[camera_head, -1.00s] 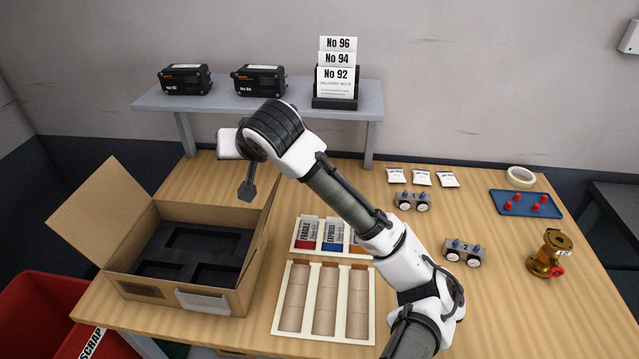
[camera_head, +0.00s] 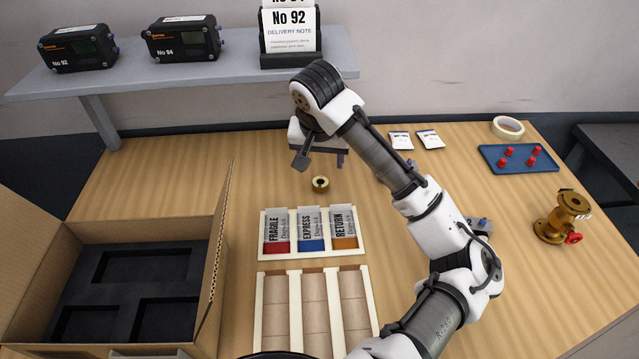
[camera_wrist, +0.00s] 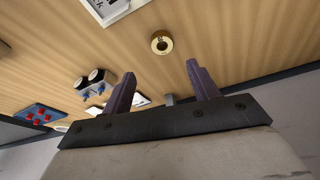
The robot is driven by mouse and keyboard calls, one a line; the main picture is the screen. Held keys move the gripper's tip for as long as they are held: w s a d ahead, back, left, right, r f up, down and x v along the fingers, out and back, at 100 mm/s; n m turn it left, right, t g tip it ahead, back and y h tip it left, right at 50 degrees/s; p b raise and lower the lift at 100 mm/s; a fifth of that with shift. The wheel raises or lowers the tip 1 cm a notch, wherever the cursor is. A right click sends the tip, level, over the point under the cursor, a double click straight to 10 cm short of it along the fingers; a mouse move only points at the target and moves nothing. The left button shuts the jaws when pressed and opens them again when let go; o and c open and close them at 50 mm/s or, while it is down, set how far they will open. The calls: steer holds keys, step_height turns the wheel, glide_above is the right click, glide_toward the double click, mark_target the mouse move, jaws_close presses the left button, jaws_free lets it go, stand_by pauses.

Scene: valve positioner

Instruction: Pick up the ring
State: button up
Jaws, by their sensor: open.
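A small brass ring (camera_head: 320,187) with a dark hole lies flat on the wooden table, just behind the tray of labels. My gripper (camera_head: 326,162) is above the table, a little behind the ring in the head view, and partly hidden by my own wrist. In the wrist view the ring (camera_wrist: 161,50) lies beyond the fingertips, roughly in line with the gap between them. My gripper (camera_wrist: 160,75) is open with nothing between its fingers, and it does not touch the ring.
The label tray (camera_head: 262,240) stands close in front of the ring. An open cardboard box (camera_head: 222,250) is at left. A brass valve (camera_head: 563,217), a blue tray (camera_head: 490,158) and a tape roll (camera_head: 508,127) are at right. A shelf (camera_head: 150,80) overhangs the back.

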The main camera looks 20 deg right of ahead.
mark_target(320, 179)
steer(key=x, duration=0.3)
steer(key=shift+f, duration=0.25)
steer(key=shift+a+p+x, duration=0.15)
steer(key=shift+p+x, duration=0.35)
steer(key=shift+x, duration=0.9)
steer(key=shift+a+p+x, duration=0.15)
steer(key=shift+p+x, duration=0.3)
steer(key=shift+x, duration=0.95)
steer(key=c, duration=1.1)
